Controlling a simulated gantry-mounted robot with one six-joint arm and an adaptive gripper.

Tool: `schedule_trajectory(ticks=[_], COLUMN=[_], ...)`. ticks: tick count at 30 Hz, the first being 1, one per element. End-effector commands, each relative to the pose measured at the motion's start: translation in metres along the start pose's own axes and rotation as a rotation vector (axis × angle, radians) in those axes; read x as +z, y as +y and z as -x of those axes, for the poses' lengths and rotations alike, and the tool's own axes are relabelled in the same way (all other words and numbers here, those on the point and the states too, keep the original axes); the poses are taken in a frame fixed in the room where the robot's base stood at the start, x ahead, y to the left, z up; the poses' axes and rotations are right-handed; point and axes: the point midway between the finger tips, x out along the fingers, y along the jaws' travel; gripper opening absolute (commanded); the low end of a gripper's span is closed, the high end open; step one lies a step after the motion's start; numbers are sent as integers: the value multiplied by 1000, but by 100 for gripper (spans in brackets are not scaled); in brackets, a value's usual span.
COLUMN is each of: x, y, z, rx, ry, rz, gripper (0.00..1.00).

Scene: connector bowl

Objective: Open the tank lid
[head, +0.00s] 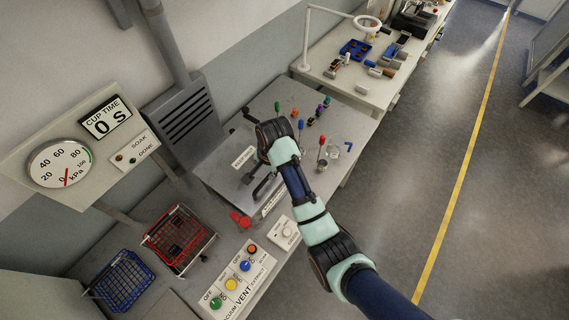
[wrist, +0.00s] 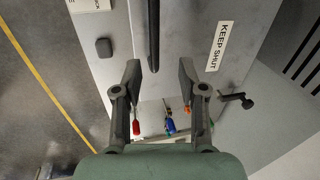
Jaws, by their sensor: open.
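The tank lid is a grey metal panel with a "KEEP SHUT" label; it shows in the head view (head: 222,168) and in the wrist view (wrist: 195,30). It looks closed and flat. A long black bar handle (wrist: 153,35) runs along the lid in the wrist view. My gripper (wrist: 160,69) is open and empty over the lid, with its two fingertips on either side of the line of the handle's near end. Whether the fingers touch the lid cannot be told. In the head view my wrist covers part of the lid.
A black knob (wrist: 236,99) sticks out beside the lid. Several coloured-handled tools lie on the bench beyond. A red basket (head: 180,240), a blue basket (head: 122,281) and a vent panel with coloured knobs (head: 240,277) stand at the front. A gauge panel (head: 62,163) is at left.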

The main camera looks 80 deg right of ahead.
Motion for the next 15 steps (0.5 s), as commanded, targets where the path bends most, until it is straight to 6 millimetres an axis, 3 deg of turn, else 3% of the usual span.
schedule_trajectory(ticks=[2,8,15], x=[-8,-8,-7], y=[5,6,7], z=[-2,-11,-55], rx=[15,19,19], ry=[-8,-10,-10], rz=[-41,-46,-43], gripper=[41,41,41])
